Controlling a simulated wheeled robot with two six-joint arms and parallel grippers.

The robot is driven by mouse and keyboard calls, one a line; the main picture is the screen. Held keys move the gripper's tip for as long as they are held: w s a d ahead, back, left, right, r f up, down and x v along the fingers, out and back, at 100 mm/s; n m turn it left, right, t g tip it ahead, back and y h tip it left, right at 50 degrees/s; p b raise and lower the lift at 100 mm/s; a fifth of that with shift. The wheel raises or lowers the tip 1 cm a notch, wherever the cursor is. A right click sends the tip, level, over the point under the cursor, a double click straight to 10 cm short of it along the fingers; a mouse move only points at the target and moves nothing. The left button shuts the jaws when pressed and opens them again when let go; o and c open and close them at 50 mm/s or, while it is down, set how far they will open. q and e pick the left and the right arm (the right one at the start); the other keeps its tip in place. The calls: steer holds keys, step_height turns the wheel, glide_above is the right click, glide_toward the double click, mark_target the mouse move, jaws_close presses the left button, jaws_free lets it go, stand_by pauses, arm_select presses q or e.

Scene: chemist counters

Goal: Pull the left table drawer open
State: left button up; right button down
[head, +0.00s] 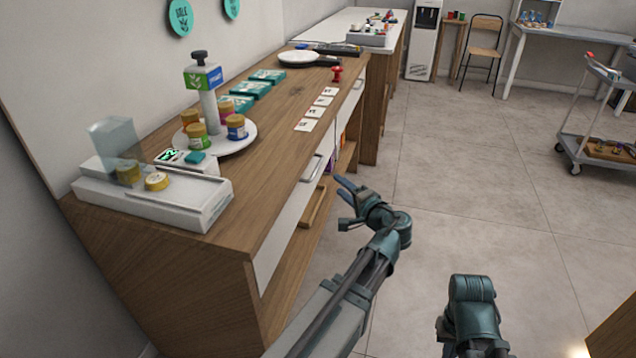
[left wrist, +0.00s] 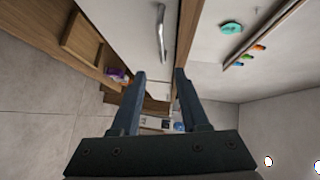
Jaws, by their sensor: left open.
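The wooden counter (head: 262,172) has white drawer fronts along its upper side. The near, left drawer front (head: 284,235) looks flush with the counter, with a metal bar handle (head: 311,168) at its upper edge. In the left wrist view the handle (left wrist: 160,34) shows ahead of the fingers, on a white drawer front (left wrist: 125,22). My left gripper (head: 343,203) is open and empty, to the right of the handle and apart from it. Its two fingers also show in the left wrist view (left wrist: 158,100), with nothing between them. My right arm shows at the bottom, its gripper out of view.
On the counter stand a white device (head: 150,205), a round stand (head: 240,140) with jars, teal boxes, white cards (head: 310,118) and a pan (head: 298,58). An open wooden shelf (head: 313,208) lies below the drawers. Floor to the right is clear up to a cart (head: 590,140).

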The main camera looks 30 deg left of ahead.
mark_target(318, 166)
arm_select(q)
steer(key=shift+w+a, duration=0.15)
steer(key=b+x, duration=0.2)
steer(key=x, duration=1.1)
steer(key=shift+w+a, duration=0.15)
steer(key=shift+a, duration=0.1)
jaws_close()
stand_by(1.1)
